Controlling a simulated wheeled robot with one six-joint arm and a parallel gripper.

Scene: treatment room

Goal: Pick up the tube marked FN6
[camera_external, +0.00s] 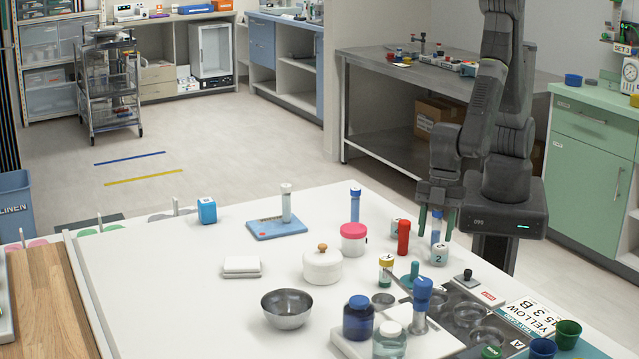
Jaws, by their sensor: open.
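No marking FN6 can be read on any tube from here. A blue tube (436,231) stands upright at the right of the white table, below and between the fingers of my gripper (436,219). My gripper is open and points down; I cannot tell whether it touches this tube. A red tube (403,238) stands just left of it. Another blue-capped tube (355,206) stands further left and back.
Close to my gripper stand a white container marked 2 (439,255), a pink-lidded jar (353,238) and a yellow-capped vial (386,270). A white lidded pot (322,266), a steel bowl (286,309) and blue bottle (358,318) stand nearer.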

